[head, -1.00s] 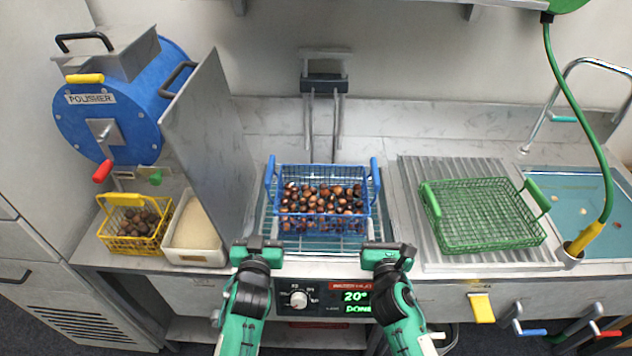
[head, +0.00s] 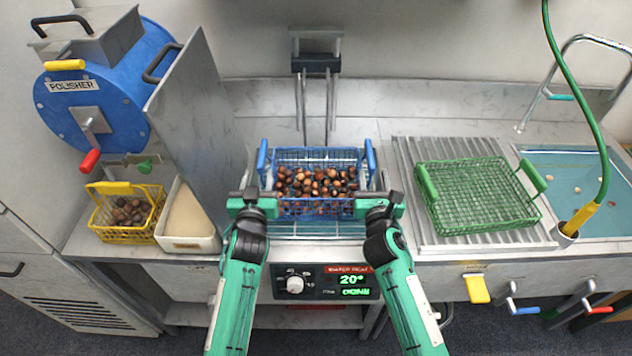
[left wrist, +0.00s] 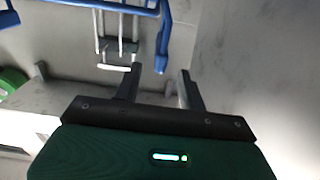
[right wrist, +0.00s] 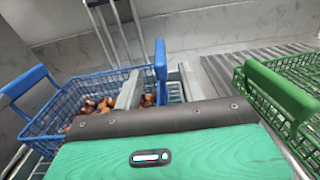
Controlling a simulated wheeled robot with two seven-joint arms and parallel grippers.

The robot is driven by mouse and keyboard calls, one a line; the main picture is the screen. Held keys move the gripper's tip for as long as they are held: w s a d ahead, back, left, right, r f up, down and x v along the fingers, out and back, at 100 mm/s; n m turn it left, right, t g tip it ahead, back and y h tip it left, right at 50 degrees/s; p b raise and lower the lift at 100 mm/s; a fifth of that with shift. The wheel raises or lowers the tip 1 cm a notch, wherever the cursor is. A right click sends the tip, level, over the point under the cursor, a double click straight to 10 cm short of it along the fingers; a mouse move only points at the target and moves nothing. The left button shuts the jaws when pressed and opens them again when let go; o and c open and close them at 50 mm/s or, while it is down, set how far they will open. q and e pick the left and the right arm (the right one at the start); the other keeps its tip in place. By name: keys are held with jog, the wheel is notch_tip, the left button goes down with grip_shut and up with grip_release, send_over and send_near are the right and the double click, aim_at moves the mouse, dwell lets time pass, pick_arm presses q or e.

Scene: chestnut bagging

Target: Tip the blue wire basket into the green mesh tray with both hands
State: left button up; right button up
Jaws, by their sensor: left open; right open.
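The blue wire basket (head: 318,208) holds many brown chestnuts and sits in the bath at the middle of the counter. It has an upright blue handle at each side. My left gripper (head: 251,194) is open by the basket's left handle (head: 262,160); in the left wrist view a blue handle (left wrist: 164,38) shows just beyond its fingers. My right gripper (head: 383,196) is open near the right handle (head: 370,158); in the right wrist view that handle (right wrist: 160,68) stands between its fingers. The green mesh tray (head: 478,195) is empty on the ribbed drainboard to the right.
A metal splash panel (head: 200,120) stands left of the bath. Beyond it are a yellow basket of chestnuts (head: 125,232), a white bin (head: 187,240) and the blue polisher (head: 115,110). A sink (head: 590,180) with a green hose lies at the far right.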

aim_at(264, 141)
pick_arm(q)
jog(key=w, duration=0.8)
jog(key=shift+w, duration=0.2)
pick_arm(e)
jog(key=w, duration=0.8)
jog(key=shift+w, duration=0.2)
pick_arm(q)
grip_shut()
pick_arm(e)
grip_shut()
jog(key=shift+r, duration=0.1)
